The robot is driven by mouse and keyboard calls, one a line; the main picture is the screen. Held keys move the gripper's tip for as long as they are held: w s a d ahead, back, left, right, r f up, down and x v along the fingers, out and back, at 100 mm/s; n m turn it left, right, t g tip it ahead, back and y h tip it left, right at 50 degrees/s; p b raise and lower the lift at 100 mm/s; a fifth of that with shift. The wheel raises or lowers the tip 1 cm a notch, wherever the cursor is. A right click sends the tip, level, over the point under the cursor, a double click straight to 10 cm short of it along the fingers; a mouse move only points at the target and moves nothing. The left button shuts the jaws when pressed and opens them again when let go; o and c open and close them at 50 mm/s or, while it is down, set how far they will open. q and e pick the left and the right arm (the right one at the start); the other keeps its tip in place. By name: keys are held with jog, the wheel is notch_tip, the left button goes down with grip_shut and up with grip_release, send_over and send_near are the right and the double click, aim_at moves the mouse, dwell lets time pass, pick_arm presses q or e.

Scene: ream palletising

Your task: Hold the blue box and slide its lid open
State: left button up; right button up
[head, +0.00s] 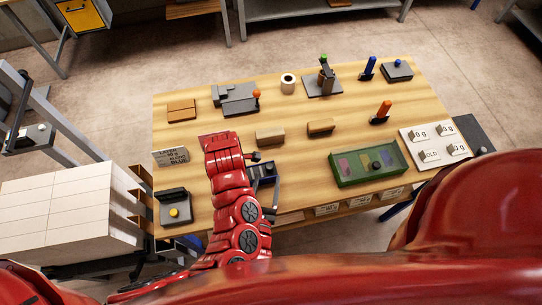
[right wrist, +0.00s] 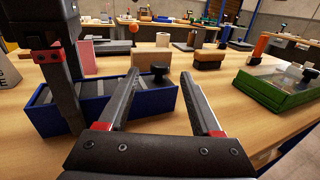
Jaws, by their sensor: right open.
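The blue box (right wrist: 110,106) has a grey lid (right wrist: 92,86) with a black knob (right wrist: 160,73) at its right end. In the head view the box is mostly covered by my arms, and the knob (head: 256,156) shows beside my red left arm. My left gripper (right wrist: 62,105) reaches down over the box's left part, one finger against the near wall and the other behind it; in the head view its fingers are hidden under the arm. My right gripper (right wrist: 161,77) is open and empty, its fingertips either side of the knob; I cannot tell if they touch it.
A green box (head: 370,163) with a clear lid stands to the right. Wooden blocks (head: 270,136) (head: 321,126) lie behind the blue box. A black fixture (head: 174,207) with a yellow button and a sign (head: 171,157) stand left. Bare tabletop (head: 310,160) lies between the blue and green boxes.

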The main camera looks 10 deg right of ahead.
jog(key=x, duration=0.9)
grip_shut()
dwell(1.2)
